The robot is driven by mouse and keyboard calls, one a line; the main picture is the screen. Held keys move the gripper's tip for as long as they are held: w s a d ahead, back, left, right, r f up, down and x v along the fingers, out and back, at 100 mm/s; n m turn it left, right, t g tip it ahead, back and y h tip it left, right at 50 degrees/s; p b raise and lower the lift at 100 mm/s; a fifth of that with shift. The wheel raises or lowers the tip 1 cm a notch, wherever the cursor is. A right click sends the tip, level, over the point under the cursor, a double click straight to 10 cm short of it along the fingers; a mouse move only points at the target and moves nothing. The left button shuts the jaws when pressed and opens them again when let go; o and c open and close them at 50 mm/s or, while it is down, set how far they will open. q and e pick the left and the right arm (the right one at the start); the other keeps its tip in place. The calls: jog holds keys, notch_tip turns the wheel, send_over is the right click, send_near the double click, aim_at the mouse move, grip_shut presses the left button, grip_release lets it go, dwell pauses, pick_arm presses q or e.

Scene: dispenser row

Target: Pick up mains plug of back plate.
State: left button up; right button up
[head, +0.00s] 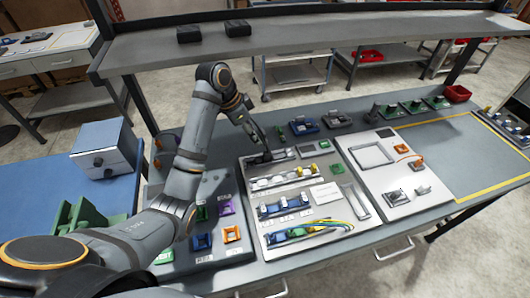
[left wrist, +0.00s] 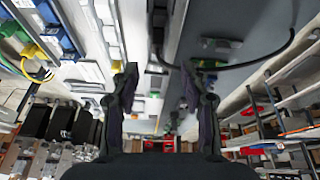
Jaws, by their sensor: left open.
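My left gripper (head: 257,136) reaches down from the left over the back part of the middle grey plate (head: 248,207). In the left wrist view my open left gripper (left wrist: 160,72) has a finger on each side and nothing clearly held between them. A dark plug-like piece (head: 264,158) lies at the back left of that plate, just below the fingertips. In the left wrist view a dark piece (left wrist: 158,38) with a black cable (left wrist: 262,56) shows beyond the fingertips. I cannot tell whether the fingers touch it. My right gripper is out of view.
The middle plate carries rows of connectors and loose yellow and green wires (head: 338,231). A left panel (head: 209,255) holds coloured sockets. A right plate (head: 411,206) has a square frame. A shelf (head: 300,45) hangs above. A yellow-edged area (head: 460,150) at right is clear.

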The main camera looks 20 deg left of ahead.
aim_at(266, 153)
pick_arm(q)
jog(key=shift+m, duration=0.7)
jog(key=x, duration=0.4)
jog(key=shift+w+d+f, duration=0.1)
jog(key=shift+d+f, duration=0.1)
jog(key=shift+d, duration=0.2)
jog(key=shift+w+f, duration=0.15)
jog(key=shift+f, duration=0.4)
jog(key=p+x, duration=0.1)
jog(key=x, duration=0.3)
jog(key=shift+d+p, duration=0.2)
jog(key=shift+p, duration=0.1)
jog(key=shift+f, duration=0.4)
grip_shut()
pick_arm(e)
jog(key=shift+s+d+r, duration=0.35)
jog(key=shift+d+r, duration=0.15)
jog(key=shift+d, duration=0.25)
